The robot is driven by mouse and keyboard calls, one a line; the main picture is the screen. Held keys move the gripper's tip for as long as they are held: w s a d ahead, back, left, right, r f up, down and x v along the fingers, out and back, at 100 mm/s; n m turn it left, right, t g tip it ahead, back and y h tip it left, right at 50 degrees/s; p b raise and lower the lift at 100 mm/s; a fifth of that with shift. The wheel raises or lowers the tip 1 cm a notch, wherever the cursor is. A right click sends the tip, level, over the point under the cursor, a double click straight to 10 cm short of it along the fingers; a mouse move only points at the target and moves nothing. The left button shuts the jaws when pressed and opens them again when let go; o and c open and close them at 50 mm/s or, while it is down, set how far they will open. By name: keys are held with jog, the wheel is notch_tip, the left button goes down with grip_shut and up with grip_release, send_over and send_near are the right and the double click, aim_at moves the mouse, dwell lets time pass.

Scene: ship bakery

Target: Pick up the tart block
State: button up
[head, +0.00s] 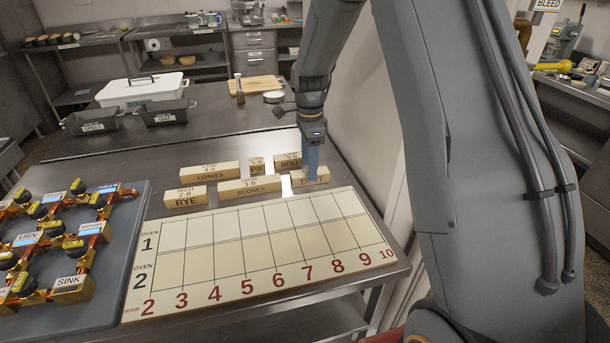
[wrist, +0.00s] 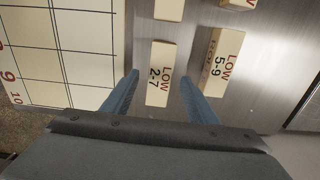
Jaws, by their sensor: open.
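The tart block (head: 322,176) is a small cream wooden block behind the board's back edge, partly hidden by my gripper (head: 311,166). In the wrist view, the tart block (wrist: 160,88) reads "LOW 2-7" on its top. My gripper (wrist: 160,80) is open, with one blue finger on each side of this block. I cannot tell whether either finger touches it.
The rolls block (wrist: 222,65) stands close beside the right finger in the wrist view. Pie (head: 256,166), scones (head: 249,190), loaves (head: 210,173) and rye (head: 185,197) blocks stand nearby. The oven board (head: 195,265) lies in front, and a valve panel (head: 110,270) at left.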

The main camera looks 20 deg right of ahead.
jog(key=shift+a+f, duration=0.1)
jog(key=shift+f, duration=1)
jog(key=c, duration=1.2)
